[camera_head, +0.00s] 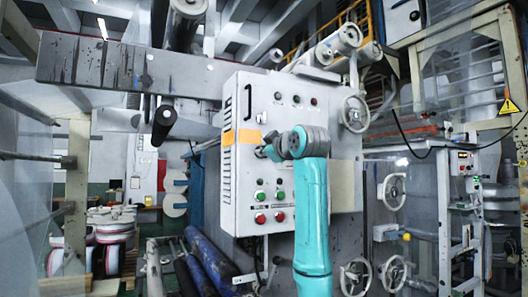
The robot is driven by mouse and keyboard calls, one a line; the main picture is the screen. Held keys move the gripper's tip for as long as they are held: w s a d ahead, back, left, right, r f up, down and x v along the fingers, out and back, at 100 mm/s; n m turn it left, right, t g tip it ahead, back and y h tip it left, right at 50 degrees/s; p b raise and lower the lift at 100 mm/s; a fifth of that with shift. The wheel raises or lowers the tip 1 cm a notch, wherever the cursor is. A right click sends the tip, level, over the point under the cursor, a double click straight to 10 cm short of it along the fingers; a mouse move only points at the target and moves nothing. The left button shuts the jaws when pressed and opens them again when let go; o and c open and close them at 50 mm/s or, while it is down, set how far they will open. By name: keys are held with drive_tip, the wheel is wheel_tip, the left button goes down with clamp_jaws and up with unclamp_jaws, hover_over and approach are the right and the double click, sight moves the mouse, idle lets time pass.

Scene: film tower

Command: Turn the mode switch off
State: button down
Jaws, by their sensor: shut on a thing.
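The grey control cabinet (246,100) stands in the middle of the view, with its front panel facing me. My turquoise arm reaches up from the bottom right of the panel. My gripper (263,151) is small and dark at the panel's middle, just below an orange label (249,137). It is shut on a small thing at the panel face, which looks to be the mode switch. The switch itself is hidden by the gripper, so its turned position cannot be told.
Green buttons (260,196) and red buttons (260,218) sit low on the panel, close to my arm. Small lamps (296,99) are at its top. A handwheel (355,114) stands right of the cabinet. Dark blue rolls (208,258) lie at the lower left.

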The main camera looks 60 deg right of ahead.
drive_tip(key=c, duration=1.2)
unclamp_jaws()
drive_tip(key=shift+c, duration=0.2)
drive_tip(key=v, duration=1.2)
